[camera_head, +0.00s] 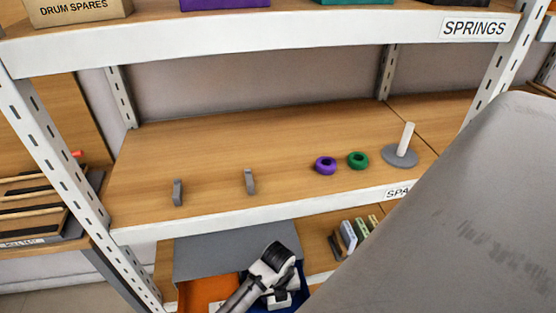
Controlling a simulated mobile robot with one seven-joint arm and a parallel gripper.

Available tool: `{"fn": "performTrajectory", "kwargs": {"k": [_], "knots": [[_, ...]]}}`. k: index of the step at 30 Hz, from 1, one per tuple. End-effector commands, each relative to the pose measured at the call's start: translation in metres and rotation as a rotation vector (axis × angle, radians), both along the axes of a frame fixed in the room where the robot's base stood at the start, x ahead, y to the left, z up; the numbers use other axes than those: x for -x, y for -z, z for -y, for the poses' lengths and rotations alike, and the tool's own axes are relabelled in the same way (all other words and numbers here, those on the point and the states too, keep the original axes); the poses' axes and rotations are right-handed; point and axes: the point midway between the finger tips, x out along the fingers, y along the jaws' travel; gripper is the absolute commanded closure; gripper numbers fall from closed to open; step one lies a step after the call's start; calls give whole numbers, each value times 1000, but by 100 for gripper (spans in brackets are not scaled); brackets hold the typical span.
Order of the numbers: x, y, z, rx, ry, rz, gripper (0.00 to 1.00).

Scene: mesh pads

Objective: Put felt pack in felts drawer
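No felt pack can be made out for certain. Several small upright packs (350,236), dark, white, and green, stand in a row on the lower shelf, right of a grey drawer unit (215,255). An orange drawer (207,291) and a blue drawer (300,294) show open at the unit's front. Their labels cannot be read, so I cannot tell which is for felts. My gripper (279,299) is low in the picture, over or in the blue drawer, partly hidden by my wrist. Its fingers and anything between them cannot be made out.
The middle shelf (210,150) holds two grey upright brackets (178,193), a purple ring (325,166), a green ring (358,160), and a grey peg stand (400,156). Its white front edge overhangs the drawer unit. My grey arm link hides the right side.

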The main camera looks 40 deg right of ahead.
Motion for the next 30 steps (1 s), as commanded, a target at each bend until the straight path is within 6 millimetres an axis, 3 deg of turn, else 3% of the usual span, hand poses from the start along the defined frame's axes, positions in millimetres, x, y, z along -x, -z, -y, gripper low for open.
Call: {"fn": "performTrajectory", "kwargs": {"k": [5,16,17,21,30], "knots": [[0,22,0,-1,-2,-2,60],[0,28,0,0,0,0,60],[0,28,0,0,-1,0,36],[0,27,0,0,-1,-1,17],[0,26,0,0,-1,-1,15]]}}
